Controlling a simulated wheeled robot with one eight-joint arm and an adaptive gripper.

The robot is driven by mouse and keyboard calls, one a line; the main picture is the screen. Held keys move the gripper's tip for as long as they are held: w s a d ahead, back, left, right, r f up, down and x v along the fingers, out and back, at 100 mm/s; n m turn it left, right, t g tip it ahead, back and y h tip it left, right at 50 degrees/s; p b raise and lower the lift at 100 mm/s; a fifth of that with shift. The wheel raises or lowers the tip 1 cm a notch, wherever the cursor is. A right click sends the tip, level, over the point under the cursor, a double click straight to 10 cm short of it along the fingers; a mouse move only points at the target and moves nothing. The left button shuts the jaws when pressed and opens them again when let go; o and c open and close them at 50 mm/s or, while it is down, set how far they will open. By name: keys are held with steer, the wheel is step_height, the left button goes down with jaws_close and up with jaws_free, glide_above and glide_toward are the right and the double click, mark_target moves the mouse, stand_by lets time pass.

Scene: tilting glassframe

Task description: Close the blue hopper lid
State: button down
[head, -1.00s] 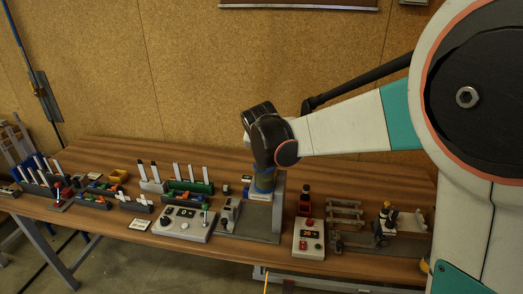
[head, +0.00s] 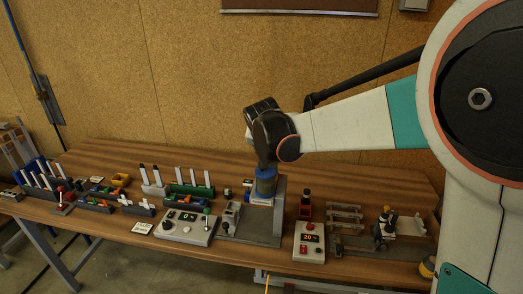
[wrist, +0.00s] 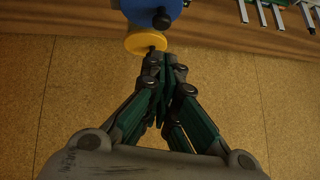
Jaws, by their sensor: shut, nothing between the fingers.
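The blue hopper (head: 265,188) stands on a grey base plate near the middle of the bench, directly below my wrist in the head view. In the wrist view a blue rounded part (wrist: 150,10) with a black knob shows at the top edge, cut off by the frame. A yellow disc (wrist: 146,43) is just below it, with a small dark tip at its edge. My gripper (wrist: 164,58) is shut and empty, its fingertips very close to the yellow disc. I cannot tell if they touch, or how far the lid is open. The fingers are hard to make out in the head view.
A grey control box (head: 187,226) stands left of the hopper, and a white box with a red button (head: 309,243) to its right. Racks and coloured bins fill the bench's left. A metal fixture (head: 345,225) is at right. The cork wall (head: 200,90) stands close behind.

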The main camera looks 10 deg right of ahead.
steer(key=w+r+p+v, duration=0.1)
steer(key=p+v, duration=0.1)
steer(key=v, duration=1)
steer(key=s+d+f+n+b, duration=0.1)
steer(key=s+d+f+b, duration=0.2)
steer(key=s+f, duration=0.4)
steer(key=s+d+f+n+b, duration=0.1)
steer(key=s+d+f+b, duration=0.2)
steer(key=s, duration=1)
steer(key=s+d+f+n+g+y+b, duration=0.1)
steer(key=s+d+f+n+b, duration=0.1)
steer(key=s+f+b, duration=0.6)
step_height(320, 180, down, 4)
steer(key=shift+s+d+f, duration=0.25)
steer(key=shift+s+d, duration=0.6)
steer(key=shift+s, duration=0.25)
